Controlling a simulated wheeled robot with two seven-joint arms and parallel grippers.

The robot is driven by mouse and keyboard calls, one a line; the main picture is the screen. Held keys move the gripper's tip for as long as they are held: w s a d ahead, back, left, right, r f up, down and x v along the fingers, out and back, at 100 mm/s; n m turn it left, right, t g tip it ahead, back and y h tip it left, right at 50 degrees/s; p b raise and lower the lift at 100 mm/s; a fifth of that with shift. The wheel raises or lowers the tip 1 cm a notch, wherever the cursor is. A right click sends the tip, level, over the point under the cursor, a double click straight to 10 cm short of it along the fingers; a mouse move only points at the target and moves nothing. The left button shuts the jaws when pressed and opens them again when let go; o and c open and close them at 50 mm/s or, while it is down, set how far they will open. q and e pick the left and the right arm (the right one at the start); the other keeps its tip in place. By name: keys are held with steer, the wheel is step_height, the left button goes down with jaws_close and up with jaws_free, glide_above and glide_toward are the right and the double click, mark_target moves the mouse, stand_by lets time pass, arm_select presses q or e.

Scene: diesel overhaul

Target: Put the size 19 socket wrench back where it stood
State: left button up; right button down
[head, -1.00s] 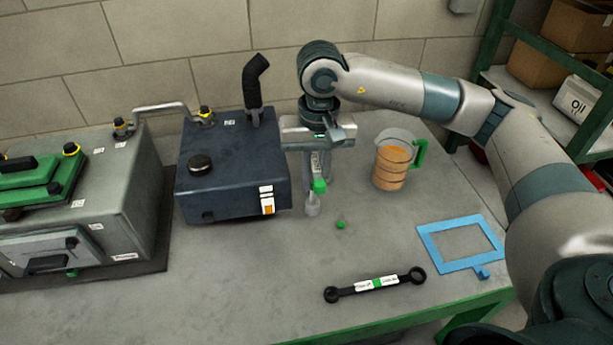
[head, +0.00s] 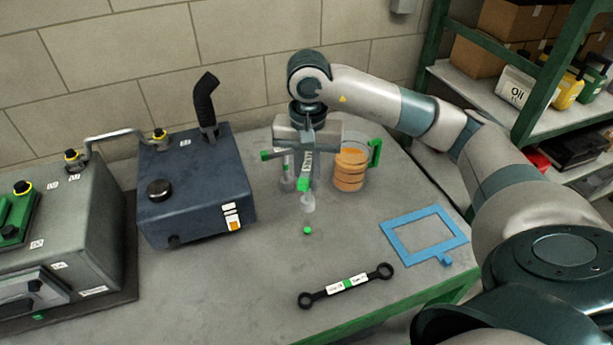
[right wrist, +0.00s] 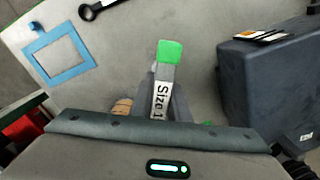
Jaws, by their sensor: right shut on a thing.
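My left gripper is out of view.
A jug of orange liquid (head: 350,170) stands close at the right. A dark blue box (head: 195,190) with a black hose stands at the left. A blue frame (head: 393,240) and a black ring spanner (head: 347,286) lie in front.

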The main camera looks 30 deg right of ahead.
mark_target(308, 199)
steer(key=shift+f+b, duration=0.3)
steer(key=shift+f, duration=0.85)
step_height(308, 199, down, 5)
steer(key=shift+r+b, duration=0.15)
steer(key=shift+b, duration=0.8)
steer(key=shift+f+b, duration=0.3)
steer(key=shift+b, duration=0.15)
steer(key=shift+b, duration=0.5)
steer(key=shift+f, duration=0.15)
